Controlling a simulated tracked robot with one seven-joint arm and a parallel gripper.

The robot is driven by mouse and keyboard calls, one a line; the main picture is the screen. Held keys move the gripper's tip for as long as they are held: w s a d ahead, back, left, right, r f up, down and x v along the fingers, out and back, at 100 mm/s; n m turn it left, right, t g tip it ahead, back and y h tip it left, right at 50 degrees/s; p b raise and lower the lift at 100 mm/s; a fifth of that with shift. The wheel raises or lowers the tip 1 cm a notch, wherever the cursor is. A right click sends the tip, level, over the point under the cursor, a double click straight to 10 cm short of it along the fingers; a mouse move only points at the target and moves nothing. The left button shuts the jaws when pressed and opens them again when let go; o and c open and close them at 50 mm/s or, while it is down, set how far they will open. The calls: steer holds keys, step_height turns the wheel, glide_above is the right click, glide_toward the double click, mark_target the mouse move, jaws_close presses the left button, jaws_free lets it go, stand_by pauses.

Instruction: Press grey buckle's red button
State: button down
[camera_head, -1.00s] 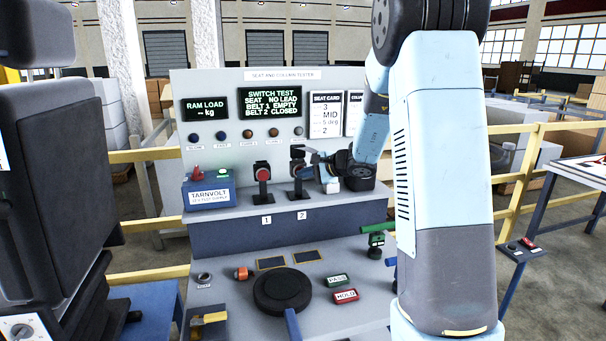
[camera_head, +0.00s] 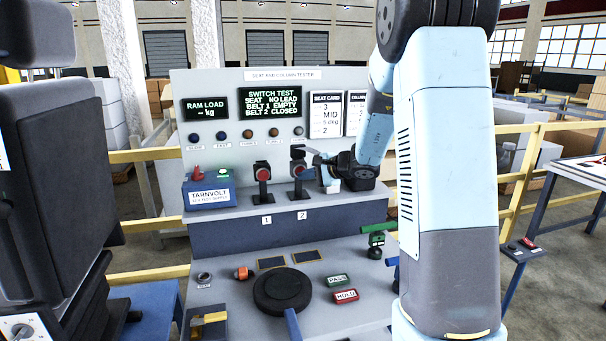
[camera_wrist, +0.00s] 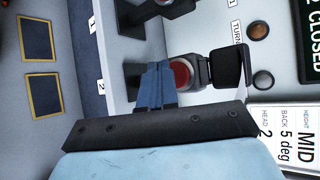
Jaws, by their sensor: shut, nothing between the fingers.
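The grey buckle (camera_head: 298,156) stands on a post above label 2 on the tester's shelf, its round red button (camera_head: 297,169) facing out. In the wrist view the red button (camera_wrist: 181,74) shows beside my fingertips, and the grey buckle body (camera_wrist: 203,70) has a black tab (camera_wrist: 229,67) at its top end. My gripper (camera_wrist: 166,68) is shut and empty, its blue fingers pointing toward the button's edge. In the head view my gripper (camera_head: 318,174) is just right of the buckle. A small gap shows there; I cannot tell whether the fingertips touch the button.
A darker buckle (camera_head: 262,174) with a red button stands left, above label 1. The upper screen (camera_head: 273,105) reads "BELT 1 EMPTY" and "BELT 2 CLOSED". A blue Tarnvolt box (camera_head: 209,191) is farther left. A black round pad (camera_head: 282,289) lies on the lower desk.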

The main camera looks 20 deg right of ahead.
steer(key=shift+s, duration=0.1)
steer(key=shift+s, duration=2.45)
steer(key=s+a+r+n+g, duration=0.2)
steer(key=s+a+r+n, duration=0.15)
steer(key=s, duration=0.55)
steer(key=s+a+r+n+g, duration=0.3)
steer(key=s+r+n, duration=0.15)
steer(key=s, duration=0.45)
steer(key=s+d+r+n+h, duration=0.1)
steer(key=s+d+n+h, duration=0.2)
steer(key=s, duration=0.5)
steer(key=s+d+n+h, duration=0.2)
steer(key=s+h, duration=0.3)
steer(key=s, duration=0.4)
steer(key=shift+d+r+n+t, duration=0.3)
steer(key=shift+d+r+n, duration=0.1)
steer(key=shift+d, duration=0.4)
